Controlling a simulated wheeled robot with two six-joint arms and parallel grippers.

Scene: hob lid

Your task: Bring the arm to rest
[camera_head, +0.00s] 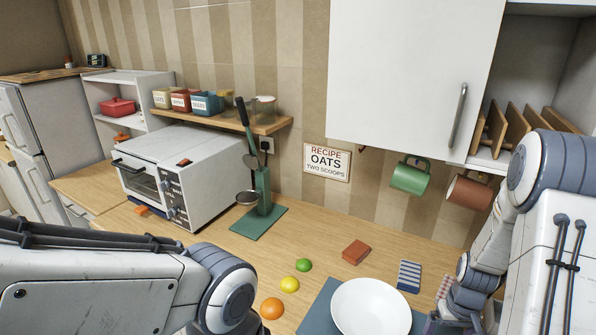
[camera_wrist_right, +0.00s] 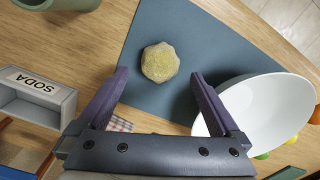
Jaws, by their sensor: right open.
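My right arm (camera_head: 490,245) comes in at the right of the head view, bent downward, with its hand low by the white bowl. In the right wrist view my right gripper (camera_wrist_right: 160,74) is open, with its two dark fingers apart. A lumpy yellow-brown roundish item (camera_wrist_right: 160,62) lies on the blue mat (camera_wrist_right: 205,40), in line with the gap between the fingertips. I cannot tell whether the fingers touch it; gaps show on both sides. My left arm (camera_head: 120,280) crosses the lower left of the head view; its gripper is out of view.
The white bowl (camera_head: 370,307) stands right of the fingers in the wrist view (camera_wrist_right: 262,105). A box marked SODA (camera_wrist_right: 38,98) is at left. Fruit (camera_head: 289,284), a red block (camera_head: 355,252) and a striped cloth (camera_head: 409,276) lie nearby. Mugs (camera_head: 410,177) hang under the cabinet (camera_head: 410,70).

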